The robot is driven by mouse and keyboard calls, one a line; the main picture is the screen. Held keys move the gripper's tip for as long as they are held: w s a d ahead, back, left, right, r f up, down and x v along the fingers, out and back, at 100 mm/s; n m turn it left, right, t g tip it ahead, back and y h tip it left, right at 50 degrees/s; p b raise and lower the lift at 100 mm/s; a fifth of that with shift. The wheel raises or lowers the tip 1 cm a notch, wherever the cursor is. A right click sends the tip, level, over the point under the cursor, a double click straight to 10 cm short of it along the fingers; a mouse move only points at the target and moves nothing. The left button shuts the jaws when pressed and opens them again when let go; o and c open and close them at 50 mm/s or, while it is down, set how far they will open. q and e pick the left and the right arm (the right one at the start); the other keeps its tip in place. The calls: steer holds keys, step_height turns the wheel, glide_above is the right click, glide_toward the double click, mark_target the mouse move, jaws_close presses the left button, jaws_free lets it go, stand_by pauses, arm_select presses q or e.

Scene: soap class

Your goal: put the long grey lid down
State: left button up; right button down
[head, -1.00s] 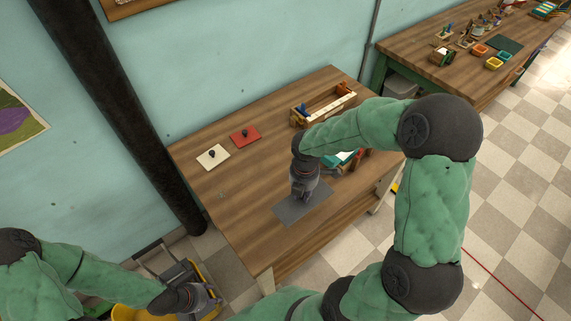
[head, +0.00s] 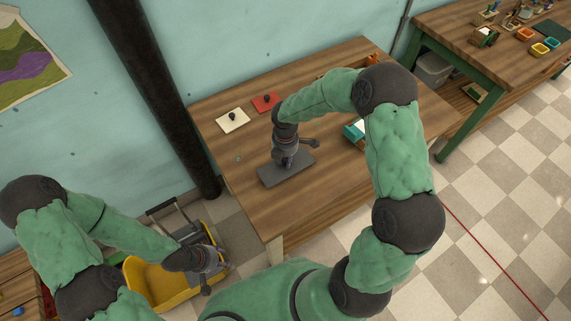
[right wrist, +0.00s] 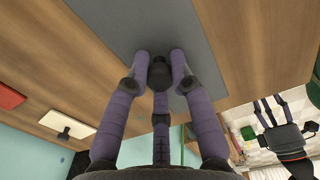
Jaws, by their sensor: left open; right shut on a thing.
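The long grey lid (head: 274,177) is a flat dark-grey plate over the middle of the wooden table, level or nearly so. My right gripper (head: 285,162) is above it, shut on its dark knob. In the right wrist view the fingers close around the knob (right wrist: 160,72), with the grey plate (right wrist: 130,28) beyond. I cannot tell whether the lid touches the tabletop. My left gripper (head: 208,285) is open and empty, low at the left, away from the table.
A white lid (head: 232,121) and a red lid (head: 264,105) with dark knobs lie at the table's back left. A teal thing (head: 353,131) is partly hidden by my right arm. Bare tabletop (head: 235,160) surrounds the lid. A yellow bucket (head: 150,285) stands below my left arm.

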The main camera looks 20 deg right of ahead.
mark_target(285, 164)
steer(key=shift+f+b, duration=0.4)
steer(key=shift+f, duration=1.05)
steer(key=shift+f, duration=0.2)
steer(key=c, duration=1.1)
jaws_free()
steer(key=shift+r, duration=0.1)
step_height(285, 164, up, 12)
steer(key=p, duration=0.3)
steer(key=shift+r, duration=0.15)
